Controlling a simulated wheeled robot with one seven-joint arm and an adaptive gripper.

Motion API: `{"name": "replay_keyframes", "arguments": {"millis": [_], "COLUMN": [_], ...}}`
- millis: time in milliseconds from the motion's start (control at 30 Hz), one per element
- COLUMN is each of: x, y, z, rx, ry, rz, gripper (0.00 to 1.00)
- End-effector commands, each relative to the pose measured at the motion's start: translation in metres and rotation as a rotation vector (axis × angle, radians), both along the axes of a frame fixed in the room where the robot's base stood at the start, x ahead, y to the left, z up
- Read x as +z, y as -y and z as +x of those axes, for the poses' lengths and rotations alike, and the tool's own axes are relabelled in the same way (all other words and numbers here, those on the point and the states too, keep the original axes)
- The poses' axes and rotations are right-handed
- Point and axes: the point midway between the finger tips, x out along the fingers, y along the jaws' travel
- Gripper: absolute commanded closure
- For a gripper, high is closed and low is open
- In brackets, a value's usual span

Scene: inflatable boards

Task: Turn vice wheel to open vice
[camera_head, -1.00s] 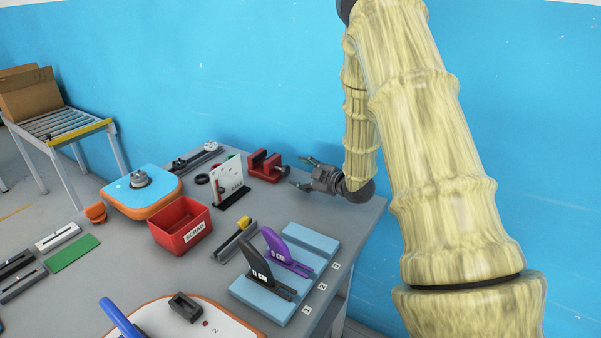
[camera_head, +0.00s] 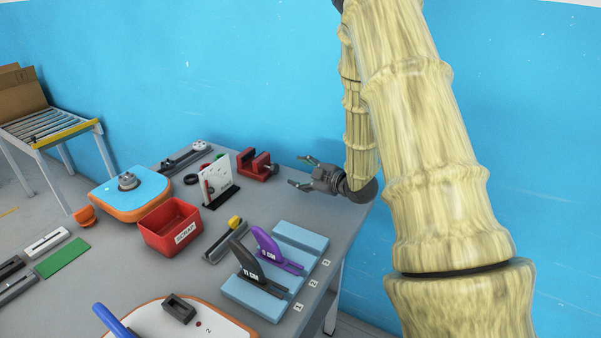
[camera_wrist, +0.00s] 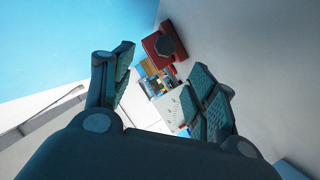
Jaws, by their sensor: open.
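The red vice (camera_head: 255,165) stands near the back edge of the grey table, with its dark wheel (camera_head: 274,168) on the side facing my gripper. My gripper (camera_head: 299,172) is open and empty, to the right of the vice and apart from it, its fingers pointing left. In the wrist view the vice (camera_wrist: 160,52) shows ahead, between and beyond the spread fingers (camera_wrist: 160,75). Its dark, many-sided wheel (camera_wrist: 166,46) faces the camera. The gap between the vice jaws is hard to judge.
A white upright board (camera_head: 219,180) on a black base stands beside the vice. A red scrap bin (camera_head: 170,227), blue blocks (camera_head: 300,238) with purple and black pieces, and a blue-topped orange board (camera_head: 132,192) fill the nearer table. The blue wall (camera_head: 250,70) rises behind.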

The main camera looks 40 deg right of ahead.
Motion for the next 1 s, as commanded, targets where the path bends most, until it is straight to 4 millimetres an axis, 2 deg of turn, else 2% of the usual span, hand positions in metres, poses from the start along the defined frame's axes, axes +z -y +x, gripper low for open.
{"name": "replay_keyframes", "arguments": {"millis": [567,767,1000], "x": [0.001,0.009,0.021], "y": [0.001,0.004,0.009], "z": [-0.005,-0.031,-0.074], "rx": [-0.001,-0.002,-0.002], "ry": [-0.001,0.000,-0.001], "rz": [0.001,0.001,0.000], "gripper": [0.43,0.43,0.43]}}
